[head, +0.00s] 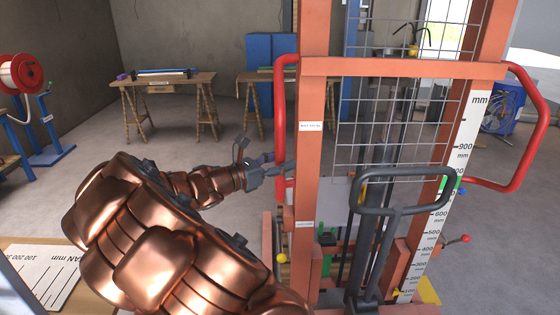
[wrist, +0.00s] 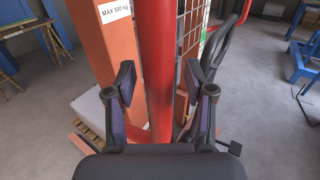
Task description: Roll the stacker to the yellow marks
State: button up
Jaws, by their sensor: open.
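The stacker (head: 402,69) stands upright in front of me, an orange mast frame with wire mesh, a black tiller handle (head: 405,190) and red tubular side handles. My gripper (head: 283,168) is at the left red handle (head: 281,130). In the wrist view my gripper (wrist: 160,88) is open, with the upright red handle bar (wrist: 157,60) between its fingers and no clear closure on it. A yellow patch (head: 429,289) shows low by the stacker's right side, partly hidden; I cannot tell whether it is one of the yellow floor marks.
A white millimetre scale (head: 463,150) runs along the right mast. Two trestle tables (head: 165,82) stand at the back left. A blue reel stand (head: 45,130) is at far left and a blue fan (head: 502,108) at the right. Grey floor is clear at the right and back left.

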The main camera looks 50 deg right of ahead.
jog(key=shift+c, duration=0.2)
grip_shut()
dwell(0.5)
